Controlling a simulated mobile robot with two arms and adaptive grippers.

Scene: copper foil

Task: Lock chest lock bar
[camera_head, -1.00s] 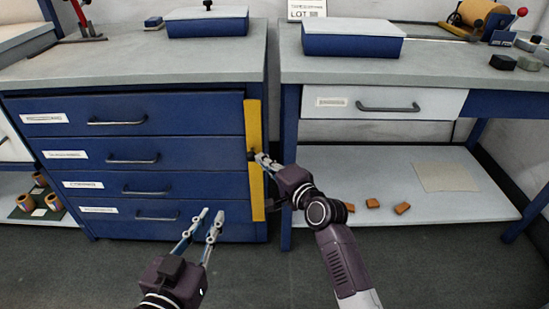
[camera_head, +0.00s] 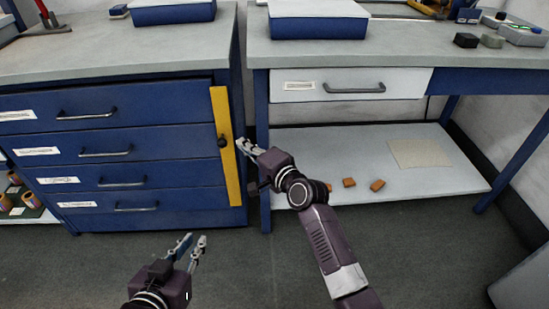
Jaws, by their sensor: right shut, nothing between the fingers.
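The blue chest (camera_head: 175,203) of several drawers stands at the left, and its drawers look shut. The yellow lock bar (camera_head: 228,175) stands upright along the chest's right front edge, across the drawers' right ends. A dark knob (camera_head: 222,141) sits at its mid-height. My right gripper (camera_head: 240,146) is shut and empty, just right of the bar, with its fingertips close to the bar's edge and apart from the knob. My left gripper (camera_head: 195,240) is low in front of the chest, its two fingers apart and nothing between them.
A workbench (camera_head: 410,57) with a white drawer (camera_head: 300,87) stands to the right. Its lower shelf (camera_head: 440,180) holds small orange-brown blocks (camera_head: 349,182) and a beige sheet (camera_head: 420,153). Blue boxes (camera_head: 318,27) stand on the tops. The floor in front is clear.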

